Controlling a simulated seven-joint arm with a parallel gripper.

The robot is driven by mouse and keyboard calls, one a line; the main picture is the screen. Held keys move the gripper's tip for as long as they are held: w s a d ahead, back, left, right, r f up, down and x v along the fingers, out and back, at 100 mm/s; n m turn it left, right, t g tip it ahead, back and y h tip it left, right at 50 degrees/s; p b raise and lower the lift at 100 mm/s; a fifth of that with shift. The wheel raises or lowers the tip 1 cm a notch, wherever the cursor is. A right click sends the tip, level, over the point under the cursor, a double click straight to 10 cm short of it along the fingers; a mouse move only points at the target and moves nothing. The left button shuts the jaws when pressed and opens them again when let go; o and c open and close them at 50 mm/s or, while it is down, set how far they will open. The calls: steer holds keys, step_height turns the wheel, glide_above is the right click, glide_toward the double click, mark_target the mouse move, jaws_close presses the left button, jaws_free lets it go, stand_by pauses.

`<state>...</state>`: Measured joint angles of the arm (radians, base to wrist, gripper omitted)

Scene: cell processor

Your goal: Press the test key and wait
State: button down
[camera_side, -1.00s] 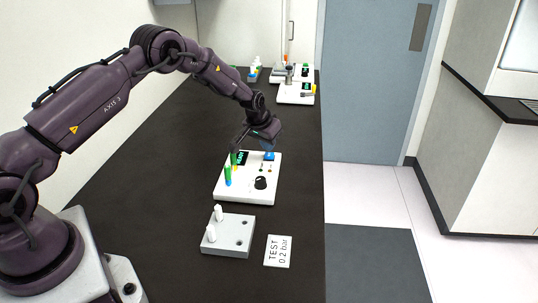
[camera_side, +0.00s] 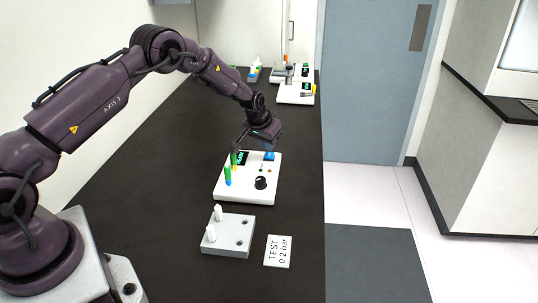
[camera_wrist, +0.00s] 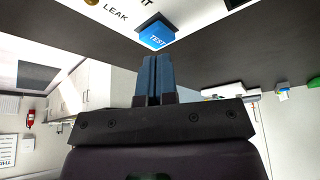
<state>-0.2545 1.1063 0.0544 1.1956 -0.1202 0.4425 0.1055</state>
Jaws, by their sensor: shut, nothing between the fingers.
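The blue test key (camera_side: 269,156) sits at the far right corner of the white cell processor (camera_side: 262,197). In the wrist view the key (camera_wrist: 157,36) shows its TEST label. My gripper (camera_side: 266,146) is just above the key in the side view. In the wrist view its blue fingers (camera_wrist: 154,58) are together, empty, with their tips close to the key. I cannot tell whether they touch it. The processor has a dark display (camera_side: 243,158) with green characters too small to read, a black knob (camera_side: 261,183) and coloured tubes (camera_side: 228,176) at its left.
A grey block (camera_side: 228,246) with white pegs and holes stands in front of the processor. A card reading TEST 0.2 bar (camera_side: 278,251) lies beside it. More devices (camera_side: 296,93) stand at the bench's far end. The bench left of the processor is clear.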

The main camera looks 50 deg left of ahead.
mark_target(268, 155)
steer(key=shift+f, duration=0.15)
stand_by(0.5)
steer(key=shift+f, duration=0.85)
steer(key=shift+r, duration=0.9)
steer(key=shift+r, duration=2.5)
